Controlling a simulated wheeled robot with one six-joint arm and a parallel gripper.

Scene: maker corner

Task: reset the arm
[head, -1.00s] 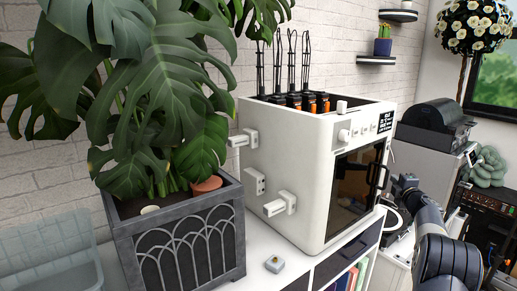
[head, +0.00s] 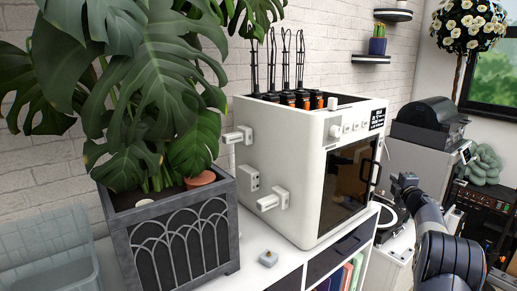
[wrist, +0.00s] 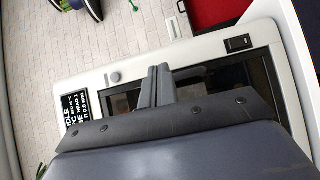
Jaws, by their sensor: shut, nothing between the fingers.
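My arm shows at the right of the head view, with my gripper (head: 400,185) at its far end, in front of the white machine's right side. In the wrist view my gripper (wrist: 157,84) has its two dark fingers together, with nothing between them. The white machine (head: 283,150) stands on the cabinet, with a dark glass door, a row of knobs and a small display (head: 377,118). In the wrist view a pale panel (wrist: 205,50) with a display reading IDLE (wrist: 80,108) lies beyond the fingers; the gap to it is unclear.
A grey planter (head: 185,240) with a large-leaved plant stands left of the machine. A turntable (head: 388,217) sits close below my gripper, and dark equipment (head: 480,205) stands at the right.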

